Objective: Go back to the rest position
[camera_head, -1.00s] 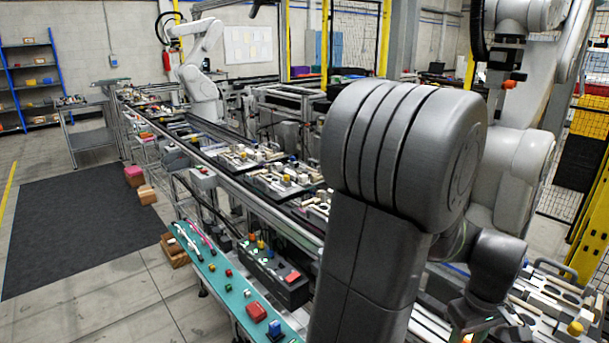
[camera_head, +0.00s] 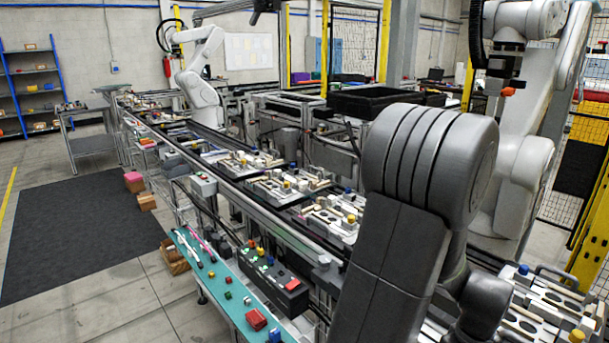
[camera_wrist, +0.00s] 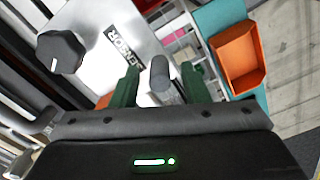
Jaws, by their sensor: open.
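My gripper (camera_wrist: 160,88) shows in the wrist view with its two green fingers spread apart. A grey cylinder (camera_wrist: 159,70) shows in the gap between the fingers; I cannot tell how far below them it is. Neither finger visibly presses on it. Behind the fingers is a silver plate (camera_wrist: 98,28) marked SENSOR, with a black knob (camera_wrist: 60,52) on it. In the head view my dark grey arm fills the lower middle right, and my gripper is hidden there.
A conveyor line with pallet fixtures (camera_head: 283,184) runs along the left of my arm. A teal shelf (camera_head: 215,285) holds small coloured parts. An orange bin (camera_wrist: 238,58) shows at right in the wrist view. Another pallet (camera_head: 540,318) lies at lower right.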

